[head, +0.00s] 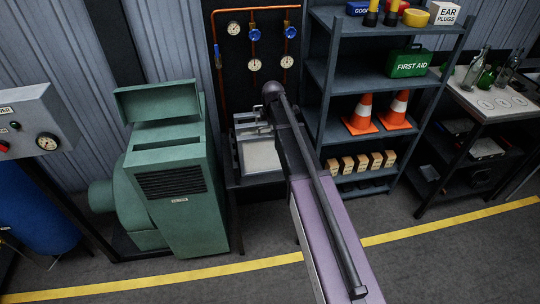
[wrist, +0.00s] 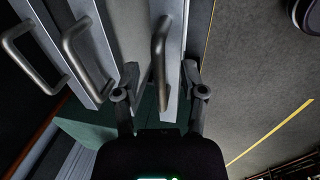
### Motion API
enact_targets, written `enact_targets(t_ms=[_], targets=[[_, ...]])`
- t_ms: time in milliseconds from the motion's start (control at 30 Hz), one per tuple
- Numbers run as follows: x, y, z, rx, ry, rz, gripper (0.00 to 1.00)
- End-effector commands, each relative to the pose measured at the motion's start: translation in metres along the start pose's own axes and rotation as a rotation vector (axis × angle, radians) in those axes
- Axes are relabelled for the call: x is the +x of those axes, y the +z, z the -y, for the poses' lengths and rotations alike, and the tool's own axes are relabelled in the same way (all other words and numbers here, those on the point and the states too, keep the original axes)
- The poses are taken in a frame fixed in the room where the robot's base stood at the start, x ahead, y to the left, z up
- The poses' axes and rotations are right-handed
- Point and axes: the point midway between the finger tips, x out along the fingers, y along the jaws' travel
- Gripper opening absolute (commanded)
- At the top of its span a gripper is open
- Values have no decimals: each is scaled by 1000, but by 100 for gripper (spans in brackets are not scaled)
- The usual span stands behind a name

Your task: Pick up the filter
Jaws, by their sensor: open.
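In the wrist view, a light grey flat panel with a dark bar handle (wrist: 160,50), which looks like a filter, stands on edge. My gripper (wrist: 160,72) is open, with one finger on each side of this handle; whether either finger touches it I cannot tell. Two more bar handles, a middle one (wrist: 88,55) and a left one (wrist: 30,55), sit to the left on similar pale panels. In the head view, a green cabinet (head: 172,185) has a raised lid (head: 158,100) and a dark slot in its top. My gripper does not show in the head view.
A grey shelf unit (head: 375,80) with cones and a first aid box stands right of my arm. A tray (head: 260,155) sits on a stand behind my arm. A bench with bottles (head: 490,95) is at far right. The floor by the yellow line is clear.

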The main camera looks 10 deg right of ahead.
Motion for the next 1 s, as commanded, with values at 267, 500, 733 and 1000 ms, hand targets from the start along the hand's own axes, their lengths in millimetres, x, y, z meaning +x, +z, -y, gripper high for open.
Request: enact_targets(t_ms=[267, 500, 733, 1000], targets=[[0, 0, 0, 0, 0, 0, 54], [0, 0, 0, 0, 0, 0, 24], [0, 0, 0, 0, 0, 0, 0], [0, 0, 0, 0, 0, 0, 0]])
